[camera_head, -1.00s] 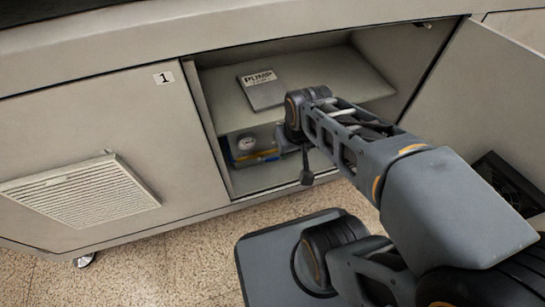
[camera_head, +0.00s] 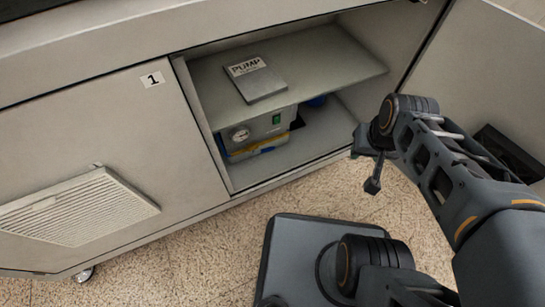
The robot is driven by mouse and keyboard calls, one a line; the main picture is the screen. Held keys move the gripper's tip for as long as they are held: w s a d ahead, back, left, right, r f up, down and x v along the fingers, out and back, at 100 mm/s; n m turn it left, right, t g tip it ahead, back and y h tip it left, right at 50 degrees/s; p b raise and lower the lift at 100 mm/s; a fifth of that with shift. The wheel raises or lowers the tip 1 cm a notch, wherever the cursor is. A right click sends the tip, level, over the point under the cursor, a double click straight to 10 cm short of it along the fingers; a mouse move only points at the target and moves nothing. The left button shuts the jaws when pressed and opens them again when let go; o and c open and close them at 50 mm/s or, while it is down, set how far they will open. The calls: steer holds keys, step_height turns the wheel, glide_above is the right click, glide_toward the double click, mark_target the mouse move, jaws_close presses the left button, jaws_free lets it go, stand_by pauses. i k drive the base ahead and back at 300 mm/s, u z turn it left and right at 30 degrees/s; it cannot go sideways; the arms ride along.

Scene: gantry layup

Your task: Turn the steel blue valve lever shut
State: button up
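I cannot make out a steel blue valve lever for certain. A yellow and blue strip (camera_head: 262,148) runs along the unit's base. My gripper (camera_head: 372,186) hangs at the end of my arm, outside the cabinet and to the right of the pump unit. It is apart from everything. Its fingers are too small to read.
A shelf (camera_head: 335,65) above the pump unit carries a grey booklet marked PUMP (camera_head: 256,79). The cabinet door (camera_head: 480,75) stands open at the right. A closed panel (camera_head: 95,135) with a vent grille (camera_head: 78,207) is at the left.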

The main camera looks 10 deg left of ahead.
mark_target(254, 152)
steer(key=u, duration=0.05)
steer(key=k, duration=0.75)
steer(key=u, duration=1.35)
steer(key=i, duration=0.5)
